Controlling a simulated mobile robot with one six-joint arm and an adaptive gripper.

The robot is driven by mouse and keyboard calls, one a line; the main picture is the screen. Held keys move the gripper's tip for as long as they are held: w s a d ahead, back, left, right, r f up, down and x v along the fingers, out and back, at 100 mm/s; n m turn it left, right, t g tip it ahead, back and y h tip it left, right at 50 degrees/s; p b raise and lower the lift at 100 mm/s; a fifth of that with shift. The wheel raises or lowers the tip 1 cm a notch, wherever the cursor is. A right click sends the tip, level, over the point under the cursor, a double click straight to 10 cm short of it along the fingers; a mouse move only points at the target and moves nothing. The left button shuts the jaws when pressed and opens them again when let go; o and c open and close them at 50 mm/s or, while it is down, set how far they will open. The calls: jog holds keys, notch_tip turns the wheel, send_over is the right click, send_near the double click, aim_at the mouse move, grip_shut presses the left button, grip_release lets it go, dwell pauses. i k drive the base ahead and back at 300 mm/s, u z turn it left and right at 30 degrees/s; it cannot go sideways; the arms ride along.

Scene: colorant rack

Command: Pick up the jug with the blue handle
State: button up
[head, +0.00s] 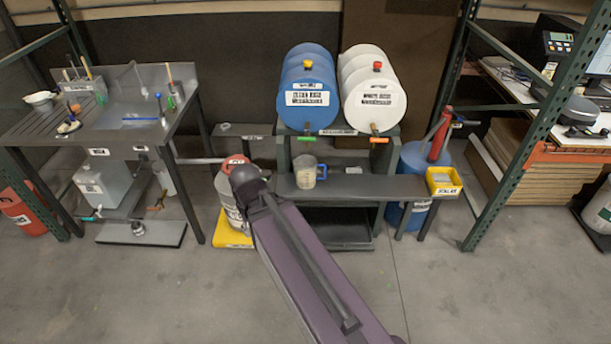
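The jug with the blue handle (306,172) stands upright on a dark grey bench below two drums in the head view. It is a translucent, pale jug with its blue handle on the right side. My arm reaches up from the bottom of the picture, and its dark rounded joint is left of the jug and in front of the bench. My gripper cannot be made out in this view. Nothing is seen touching the jug.
A blue drum (305,97) and a white drum (374,99) lie above the bench (375,188). A yellow bin (443,181) sits at its right end. A red-topped container (229,204) stands left, partly behind my arm. A green rack post (541,125) rises right. The front floor is clear.

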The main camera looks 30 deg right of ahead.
aim_at(304, 166)
jog(key=z, duration=0.05)
jog(key=i, duration=1)
jog(key=u, duration=0.05)
